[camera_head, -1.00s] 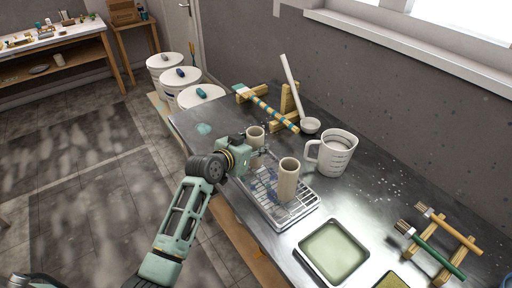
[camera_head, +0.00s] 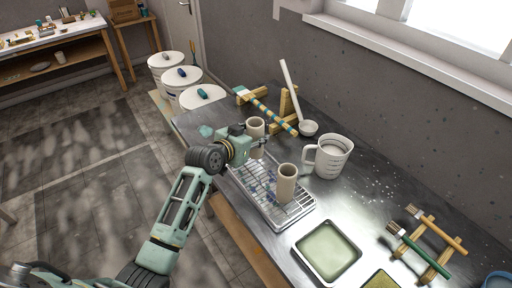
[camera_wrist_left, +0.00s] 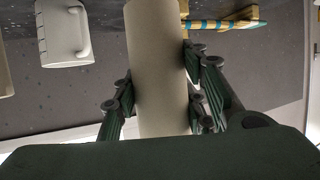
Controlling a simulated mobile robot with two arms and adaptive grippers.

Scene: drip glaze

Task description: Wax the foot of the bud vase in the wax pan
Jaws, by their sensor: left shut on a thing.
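My left gripper (camera_head: 248,141) is shut around a plain beige cylindrical bud vase (camera_head: 256,126), held upright above the far end of the wire rack. In the left wrist view the vase (camera_wrist_left: 157,60) stands between the two dark fingers (camera_wrist_left: 160,95), which press on its sides. The fingers and wrist hide part of the vase, and its foot is not clear to see. The wax pan (camera_head: 301,251), a shallow pale-rimmed tray with smooth green-grey wax, lies nearer on the metal table. My right gripper is not in view.
A second beige cylinder (camera_head: 287,184) stands on the wire rack tray (camera_head: 250,190), between the held vase and the pan. A white measuring jug (camera_head: 330,157), a ladle (camera_head: 308,128) and brushes on wooden rests (camera_head: 430,245) stand around. A yellowish pad (camera_head: 380,281) lies beside the pan.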

